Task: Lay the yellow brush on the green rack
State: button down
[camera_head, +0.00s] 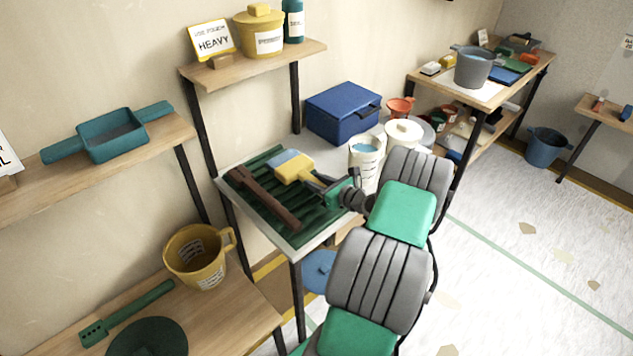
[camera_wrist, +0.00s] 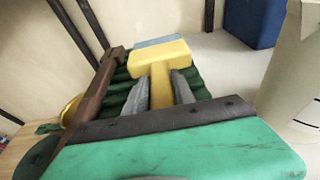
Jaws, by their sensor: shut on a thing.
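The yellow brush (camera_head: 293,167) has a broad yellow head with blue-grey bristles at its far end. It is over the dark green slatted rack (camera_head: 310,212) on the table; I cannot tell whether it touches the slats. My gripper (camera_head: 326,188) reaches in from the right and is shut on the brush's handle. In the wrist view the brush (camera_wrist: 160,56) points away from me, its handle between the two grey fingers of my gripper (camera_wrist: 162,88). The rack's green slats (camera_wrist: 113,100) show beneath and beside it. The lower handle is hidden by my gripper.
A brown bar-shaped thing (camera_head: 264,198) lies across the rack, left of the brush. A blue box (camera_head: 343,113), a white labelled container (camera_head: 366,158) and a white-lidded tub (camera_head: 403,134) stand behind. A shelf with a yellow pot (camera_head: 258,30) is above the rack's far end.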

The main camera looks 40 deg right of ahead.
jog(key=shift+f+b, duration=0.5)
jog(key=shift+f, duration=0.15)
jog(key=c, duration=1)
grip_release()
jog(key=shift+o, duration=0.2)
jog(key=shift+s, duration=0.15)
jog(key=v, duration=0.7)
jog(key=shift+s, duration=0.3)
